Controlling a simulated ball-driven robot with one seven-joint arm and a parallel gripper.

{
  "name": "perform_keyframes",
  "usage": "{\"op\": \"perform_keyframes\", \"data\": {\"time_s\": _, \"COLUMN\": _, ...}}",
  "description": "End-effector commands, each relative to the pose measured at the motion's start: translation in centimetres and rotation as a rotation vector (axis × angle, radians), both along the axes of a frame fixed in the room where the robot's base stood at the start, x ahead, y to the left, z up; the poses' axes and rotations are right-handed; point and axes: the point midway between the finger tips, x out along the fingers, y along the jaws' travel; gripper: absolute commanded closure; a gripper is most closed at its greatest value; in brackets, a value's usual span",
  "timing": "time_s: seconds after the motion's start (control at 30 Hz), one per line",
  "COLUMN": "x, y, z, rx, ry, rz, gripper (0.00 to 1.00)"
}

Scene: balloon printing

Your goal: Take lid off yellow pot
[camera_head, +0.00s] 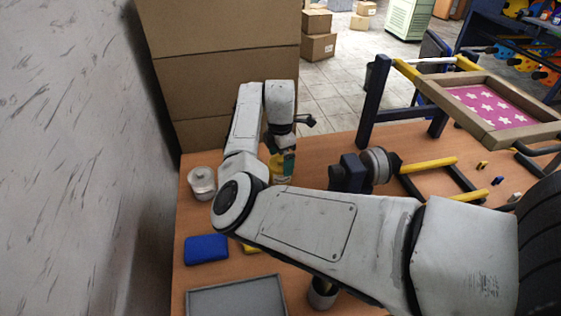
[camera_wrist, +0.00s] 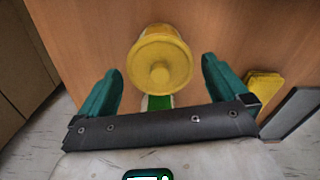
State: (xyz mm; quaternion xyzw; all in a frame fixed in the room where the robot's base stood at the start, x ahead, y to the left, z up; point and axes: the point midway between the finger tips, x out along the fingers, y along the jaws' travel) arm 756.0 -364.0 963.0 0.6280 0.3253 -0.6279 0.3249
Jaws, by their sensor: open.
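The yellow pot (camera_wrist: 160,60) shows in the wrist view with its round yellow lid and small central knob facing the camera. My gripper (camera_wrist: 160,85) is open, with one green finger on each side of the pot. A gap shows between each finger and the lid, so I see no contact. In the head view the yellow pot (camera_head: 281,168) is mostly hidden behind my arm and gripper, with only part of its yellow body showing on the table.
A blue block (camera_head: 206,249) and a grey tray (camera_head: 238,299) lie nearer. A printing frame (camera_head: 490,108) stands at the right. Stacked cardboard boxes (camera_head: 222,70) rise behind the table; a wall is at left.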

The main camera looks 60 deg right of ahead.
Motion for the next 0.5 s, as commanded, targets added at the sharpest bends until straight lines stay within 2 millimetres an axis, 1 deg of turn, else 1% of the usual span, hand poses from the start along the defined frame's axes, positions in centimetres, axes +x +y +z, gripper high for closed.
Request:
{"op": "perform_keyframes", "data": {"time_s": 0.2, "x": -0.01, "y": 0.01, "z": -0.11, "rx": 0.000, "ry": 0.000, "rz": 0.000, "gripper": 0.00}}
{"op": "perform_keyframes", "data": {"time_s": 0.5, "x": -0.01, "y": -0.01, "z": -0.08, "rx": 0.000, "ry": 0.000, "rz": 0.000, "gripper": 0.29}}
